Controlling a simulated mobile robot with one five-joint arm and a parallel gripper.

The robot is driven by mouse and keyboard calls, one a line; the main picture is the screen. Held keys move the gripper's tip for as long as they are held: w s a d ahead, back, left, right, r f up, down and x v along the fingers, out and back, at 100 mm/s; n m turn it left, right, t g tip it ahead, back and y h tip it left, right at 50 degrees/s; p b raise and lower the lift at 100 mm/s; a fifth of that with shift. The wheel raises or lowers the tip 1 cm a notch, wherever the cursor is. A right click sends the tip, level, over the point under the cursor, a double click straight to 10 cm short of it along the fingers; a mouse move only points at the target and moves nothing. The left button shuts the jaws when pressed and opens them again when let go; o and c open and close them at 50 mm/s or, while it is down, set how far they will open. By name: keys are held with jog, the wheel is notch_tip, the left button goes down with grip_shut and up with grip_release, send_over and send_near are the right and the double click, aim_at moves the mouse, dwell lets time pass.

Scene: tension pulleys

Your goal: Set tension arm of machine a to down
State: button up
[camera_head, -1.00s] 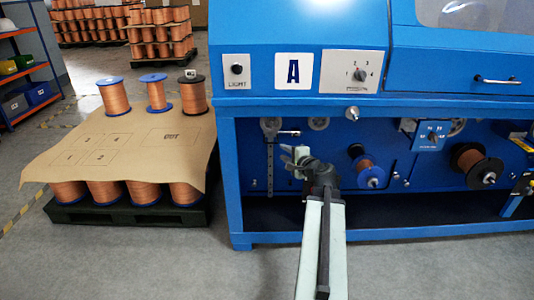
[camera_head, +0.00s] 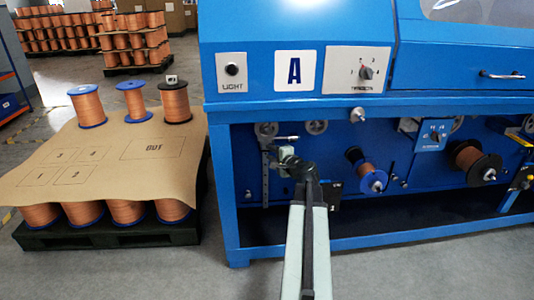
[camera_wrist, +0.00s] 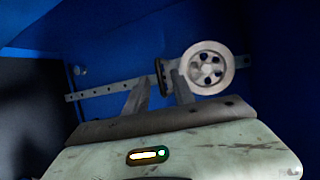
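My gripper (camera_head: 284,158) is just below the arm, in front of the bar. In the wrist view, my gripper (camera_wrist: 162,78) has its two fingers apart, with a dark round part (camera_wrist: 162,76) between or behind the tips; contact cannot be told. The spoked pulley (camera_wrist: 208,68) and perforated bar (camera_wrist: 100,88) show beyond the fingers.
A blue frame post (camera_head: 227,185) stands left of the gripper. A blue-flanged copper spool (camera_head: 367,170) and a black-flanged spool (camera_head: 475,163) are to the right. A pallet with a cardboard sheet (camera_head: 105,160) and copper spools stands left. The floor in front is open.

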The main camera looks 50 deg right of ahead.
aim_at(267, 151)
jog(key=x, duration=0.3)
jog(key=shift+w+f, duration=0.1)
jog(key=shift+w, duration=0.2)
grip_shut()
dwell(1.1)
